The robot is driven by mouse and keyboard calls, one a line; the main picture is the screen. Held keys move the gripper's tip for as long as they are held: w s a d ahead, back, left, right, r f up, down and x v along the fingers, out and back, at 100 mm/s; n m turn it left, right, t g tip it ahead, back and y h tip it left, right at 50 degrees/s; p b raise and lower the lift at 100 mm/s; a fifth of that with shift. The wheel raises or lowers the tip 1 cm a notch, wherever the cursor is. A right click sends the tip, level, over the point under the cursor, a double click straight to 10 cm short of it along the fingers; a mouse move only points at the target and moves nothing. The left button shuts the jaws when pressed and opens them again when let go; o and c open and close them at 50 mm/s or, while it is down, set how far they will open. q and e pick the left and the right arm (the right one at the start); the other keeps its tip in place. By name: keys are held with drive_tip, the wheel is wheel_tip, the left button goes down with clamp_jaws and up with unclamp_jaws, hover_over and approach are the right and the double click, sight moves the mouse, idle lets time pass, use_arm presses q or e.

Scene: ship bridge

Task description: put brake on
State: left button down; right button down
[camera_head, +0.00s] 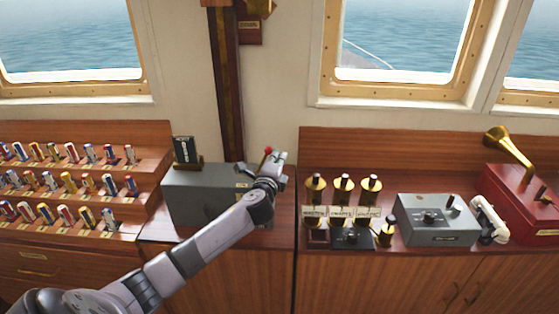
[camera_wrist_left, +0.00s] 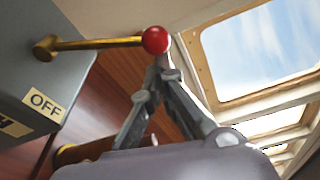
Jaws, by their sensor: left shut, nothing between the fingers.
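The brake looks to be the grey box (camera_head: 205,193) on the counter, with a brass lever (camera_wrist_left: 95,43) on its side that ends in a red ball knob (camera_wrist_left: 155,40). The knob also shows in the head view (camera_head: 268,150). An "OFF" label (camera_wrist_left: 42,104) is on the box below the lever's pivot. My left gripper (camera_wrist_left: 163,63) is shut and empty, its fingertips right by the underside of the knob. I cannot tell whether they touch it. In the head view my left gripper (camera_head: 277,160) hides the box's right end and most of the lever. My right gripper is not in view.
Tiered racks of colored handles (camera_head: 70,185) stand at the left. A small black device (camera_head: 185,150) is on the box. Brass-topped controls (camera_head: 343,185), a grey control box (camera_head: 436,220) and a red box with a brass horn (camera_head: 525,205) stand at the right. A dark post (camera_head: 228,85) rises behind.

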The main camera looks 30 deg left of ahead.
sight(268, 152)
use_arm(q)
drive_tip(key=shift+s+a+r, duration=0.1)
drive_tip(key=shift+a, duration=0.05)
drive_tip(key=shift+s+a+r+n+b, duration=0.4)
drive_tip(key=shift+a+n+b, duration=0.2)
drive_tip(key=shift+n, duration=0.35)
drive_tip(key=shift+s+a+r+n+b, duration=0.35)
drive_tip(key=shift+a+n+b, duration=0.25)
drive_tip(key=shift+n, duration=0.35)
drive_tip(key=shift+s+a+r+n+t+y+b, duration=0.2)
drive_tip(key=shift+s+a+n+b, duration=0.25)
drive_tip(key=shift+a+n, duration=0.45)
drive_tip(key=shift+s+a+r+n+t+y+b, duration=0.15)
drive_tip(key=shift+s+a+n+b, duration=0.4)
drive_tip(key=shift+n, duration=0.7)
drive_tip(key=shift+s+a+r+n+t+y+b, duration=0.1)
drive_tip(key=shift+s+a+n+t+y+b, duration=0.25)
drive_tip(key=shift+a+n, duration=0.6)
drive_tip(key=shift+d, duration=0.1)
